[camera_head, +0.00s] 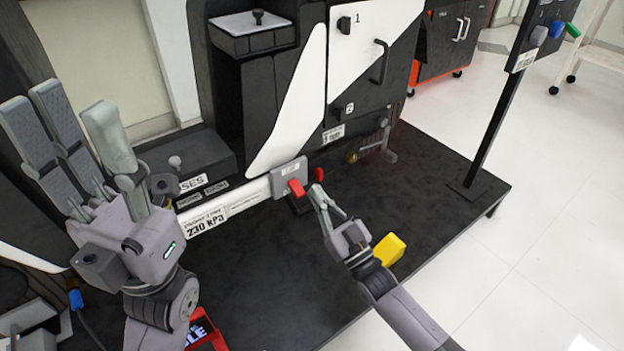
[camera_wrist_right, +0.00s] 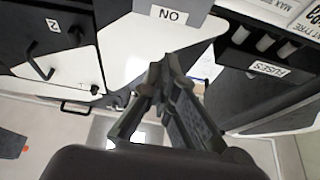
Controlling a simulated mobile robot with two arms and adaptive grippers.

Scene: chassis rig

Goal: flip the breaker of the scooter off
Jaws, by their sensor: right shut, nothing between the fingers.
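The breaker is a grey box (camera_head: 290,175) with a red lever (camera_head: 296,187) at the end of the scooter's pale floor bar. Its small label is too small to read in the head view. In the right wrist view a grey plate (camera_wrist_right: 175,14) at the top edge bears letters that look like "NO", perhaps "ON" upside down. My right gripper (camera_head: 318,189) is shut and empty, just right of the red lever; contact cannot be told. Its fingertips (camera_wrist_right: 160,68) meet in the wrist view. My left gripper (camera_head: 85,125) is open, raised at the left, fingers up, away from the breaker.
A second red piece (camera_head: 319,174) sits right of the box. A yellow block (camera_head: 389,249) lies beside my right wrist. A black post (camera_head: 486,120) stands on the dark platform (camera_head: 440,190). A fuses box (camera_head: 190,158) is at left.

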